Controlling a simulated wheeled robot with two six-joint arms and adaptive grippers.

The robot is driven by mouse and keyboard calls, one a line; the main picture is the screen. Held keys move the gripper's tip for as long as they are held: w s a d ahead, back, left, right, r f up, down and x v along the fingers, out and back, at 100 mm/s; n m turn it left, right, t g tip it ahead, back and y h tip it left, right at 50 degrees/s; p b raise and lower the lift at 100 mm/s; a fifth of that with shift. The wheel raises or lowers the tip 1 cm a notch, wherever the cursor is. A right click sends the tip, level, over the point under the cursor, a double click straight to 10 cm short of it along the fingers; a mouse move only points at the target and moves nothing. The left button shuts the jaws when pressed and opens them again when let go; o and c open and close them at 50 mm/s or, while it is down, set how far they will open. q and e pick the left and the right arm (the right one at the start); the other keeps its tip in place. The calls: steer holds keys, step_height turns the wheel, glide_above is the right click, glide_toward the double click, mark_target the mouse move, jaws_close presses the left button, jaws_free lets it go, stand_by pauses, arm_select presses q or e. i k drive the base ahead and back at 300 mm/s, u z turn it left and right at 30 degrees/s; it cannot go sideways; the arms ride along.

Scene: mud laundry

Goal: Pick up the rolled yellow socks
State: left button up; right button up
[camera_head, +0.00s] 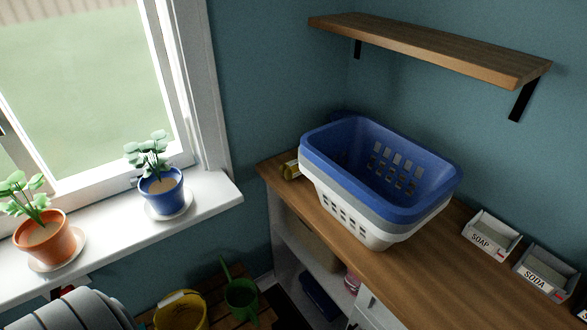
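I cannot clearly make out the rolled yellow socks. A small yellowish object (291,170) lies on the wooden counter (400,268) at its left end, beside the laundry baskets. It is partly hidden by them, and I cannot tell whether it is the socks. Neither of my grippers is in view.
Nested laundry baskets (350,213), blue on top, stand on the counter. Soap (491,236) and soda (546,272) boxes sit to their right. A wooden shelf (430,47) hangs above. Potted plants (161,190) (42,232) line the windowsill. A yellow bucket (180,313) and green watering can (241,297) stand below.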

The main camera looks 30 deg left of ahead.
mark_target(291, 170)
steer(key=z, duration=1.2)
steer(key=k, duration=1.1)
steer(key=u, duration=1.25)
steer(key=i, duration=0.5)
